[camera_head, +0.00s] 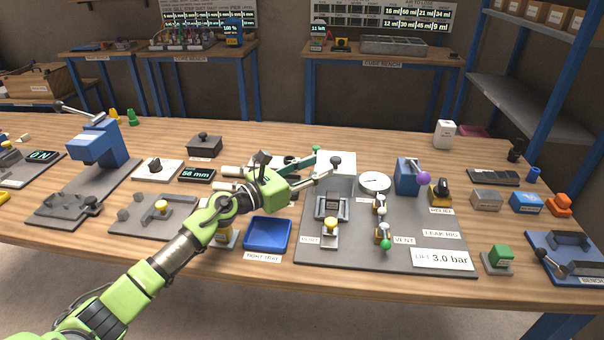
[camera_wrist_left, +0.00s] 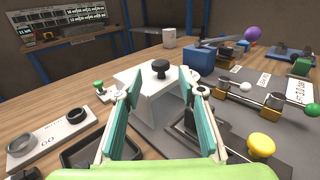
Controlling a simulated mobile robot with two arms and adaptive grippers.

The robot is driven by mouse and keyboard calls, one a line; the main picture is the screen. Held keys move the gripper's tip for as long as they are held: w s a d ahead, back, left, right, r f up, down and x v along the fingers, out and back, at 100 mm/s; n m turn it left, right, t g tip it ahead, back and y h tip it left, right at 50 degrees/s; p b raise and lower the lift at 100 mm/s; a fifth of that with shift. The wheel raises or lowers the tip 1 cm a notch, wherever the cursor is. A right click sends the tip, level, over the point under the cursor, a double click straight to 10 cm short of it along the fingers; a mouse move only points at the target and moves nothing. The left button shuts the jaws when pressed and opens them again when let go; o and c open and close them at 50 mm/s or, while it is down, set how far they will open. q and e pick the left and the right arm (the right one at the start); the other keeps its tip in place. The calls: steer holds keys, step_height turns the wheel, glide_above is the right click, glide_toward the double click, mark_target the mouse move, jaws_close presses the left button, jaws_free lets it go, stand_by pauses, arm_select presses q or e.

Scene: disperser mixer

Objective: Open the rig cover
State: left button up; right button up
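The leak rig (camera_head: 404,238) is a dark grey plate carrying a chamber (camera_head: 331,207), a gauge and valves. A pale cover-like block (camera_wrist_left: 152,97) with a black knob (camera_wrist_left: 160,68) stands ahead of my left gripper (camera_wrist_left: 162,84) in the left wrist view. The knob also shows in the head view (camera_head: 335,161), close to the fingertips. My left gripper (camera_head: 324,165) is open, its green fingers spread with a clear gap. The knob appears between and beyond the fingertips; I cannot tell if they touch it. Whether the cover is hinged or seated is unclear. My right gripper is not in view.
A round gauge (camera_head: 375,182), blue block (camera_head: 408,176) with purple ball and yellow-knobbed valve (camera_head: 331,226) crowd the rig. A blue tray (camera_head: 268,234) lies left of it. Other fixtures flank both sides. The table's front strip is mostly clear.

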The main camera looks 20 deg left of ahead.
arm_select(q)
steer(key=v, duration=0.5)
steer(key=shift+r, duration=0.1)
stand_by(0.3)
